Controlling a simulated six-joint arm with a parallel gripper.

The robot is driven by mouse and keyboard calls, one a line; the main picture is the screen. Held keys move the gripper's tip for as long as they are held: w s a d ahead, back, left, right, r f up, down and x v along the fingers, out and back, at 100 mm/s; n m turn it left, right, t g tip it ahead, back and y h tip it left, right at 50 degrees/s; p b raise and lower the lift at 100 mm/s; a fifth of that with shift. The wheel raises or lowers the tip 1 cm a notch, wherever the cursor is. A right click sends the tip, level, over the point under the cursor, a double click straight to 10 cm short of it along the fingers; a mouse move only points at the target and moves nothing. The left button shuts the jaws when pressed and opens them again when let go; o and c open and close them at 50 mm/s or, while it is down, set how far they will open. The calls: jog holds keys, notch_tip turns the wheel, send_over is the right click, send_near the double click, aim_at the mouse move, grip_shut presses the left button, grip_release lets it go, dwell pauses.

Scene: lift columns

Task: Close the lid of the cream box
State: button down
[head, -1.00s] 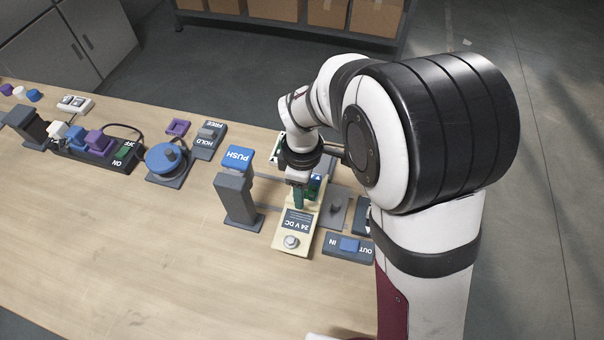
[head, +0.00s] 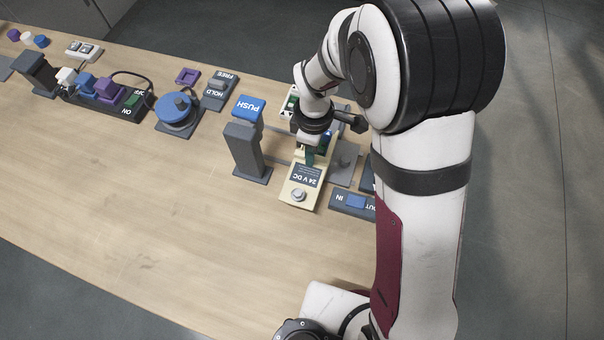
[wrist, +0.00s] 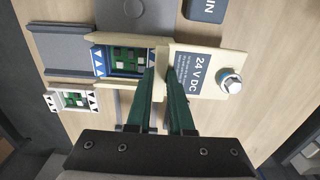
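The cream box (head: 300,193) stands on the table with a dark "24 V DC" label and a round silver knob. In the wrist view, the cream box (wrist: 208,93) has an open bay holding a blue-edged green circuit board (wrist: 122,62). A thin cream piece (wrist: 97,22) slants up beside the bay; I cannot tell for sure whether it is the lid. My gripper (wrist: 161,74) has its two green fingers over the box between bay and label. A narrow gap with cream shows between them; contact is unclear. In the head view my gripper (head: 311,157) partly hides the box.
A grey post with a blue PUSH top (head: 248,108) stands close left of the box. A grey plate (wrist: 160,14) lies beside it, and an IN/OUT switch (head: 352,203) is at its right. A white-framed circuit board (wrist: 70,101) lies nearby. The table's front left is clear.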

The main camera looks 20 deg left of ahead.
jog(key=shift+w, duration=4.55)
jog(key=c, duration=0.8)
grip_release()
jog(key=shift+c, duration=0.2)
jog(key=shift+r, duration=0.1)
jog(key=shift+r, duration=2.9)
jog(key=s+d+r+m, duration=0.9)
jog(key=s+d+m, duration=0.1)
jog(key=s+d+m+y, duration=0.1)
jog(key=s+d+m, duration=0.2)
jog(key=s+m, duration=0.3)
jog(key=s+d+m, duration=0.3)
jog(key=s+m, duration=0.4)
jog(key=s, duration=0.4)
jog(key=shift+s+r+m+y, duration=0.2)
jog(key=shift+r+m+y, duration=0.1)
jog(key=shift+y, duration=0.1)
